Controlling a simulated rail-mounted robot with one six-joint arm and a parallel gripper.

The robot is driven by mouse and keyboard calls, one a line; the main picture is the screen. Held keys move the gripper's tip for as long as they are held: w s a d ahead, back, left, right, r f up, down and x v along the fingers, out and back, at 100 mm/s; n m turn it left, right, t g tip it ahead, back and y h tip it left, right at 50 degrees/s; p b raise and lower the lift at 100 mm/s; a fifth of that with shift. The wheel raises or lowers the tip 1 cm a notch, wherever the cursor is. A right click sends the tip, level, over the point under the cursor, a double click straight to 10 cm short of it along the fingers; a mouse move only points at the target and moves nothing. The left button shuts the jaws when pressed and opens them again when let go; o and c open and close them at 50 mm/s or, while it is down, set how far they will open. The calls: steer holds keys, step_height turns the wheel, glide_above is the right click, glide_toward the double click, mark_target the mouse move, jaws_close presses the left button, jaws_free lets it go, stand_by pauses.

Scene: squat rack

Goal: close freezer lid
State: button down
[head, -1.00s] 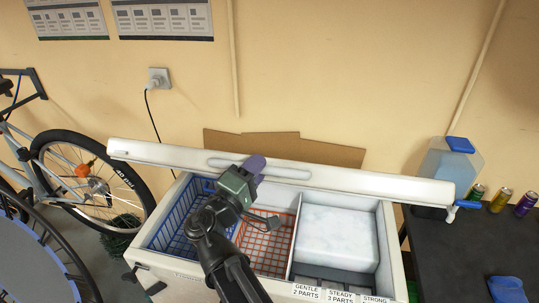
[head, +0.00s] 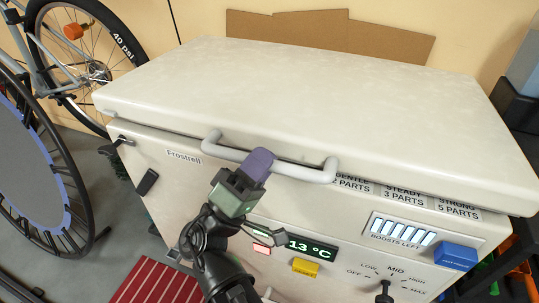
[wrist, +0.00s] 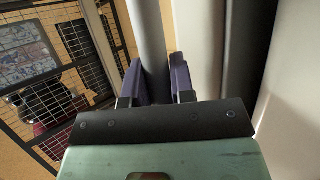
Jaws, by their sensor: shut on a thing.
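The chest freezer (head: 185,180) has a white lid (head: 300,90) lowered over its top, so the baskets inside are hidden. The lid's front edge lies close above the body; a dark line runs beneath it, and I cannot tell whether it is fully seated. A grey bar handle (head: 310,172) sticks out from the lid's front edge. My gripper (head: 258,163) is shut on this handle left of its middle. In the wrist view the purple fingers of my gripper (wrist: 160,80) stand on both sides of the handle bar (wrist: 149,35).
The freezer front carries a 13 °C display (head: 310,247), a blue part (head: 456,256) and a dial (head: 384,290). A bicycle wheel (head: 85,60) stands at the left by the wall. Brown cardboard (head: 330,38) is behind the lid. A red striped mat (head: 150,285) lies on the floor.

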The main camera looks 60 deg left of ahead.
step_height(320, 180, down, 3)
steer(key=shift+r+b, duration=0.2)
steer(key=shift+b, duration=0.35)
steer(key=c, duration=1)
jaws_free()
steer(key=shift+o, duration=0.2)
steer(key=b+v, duration=0.6)
steer(key=v, duration=0.5)
steer(key=shift+b, duration=0.35)
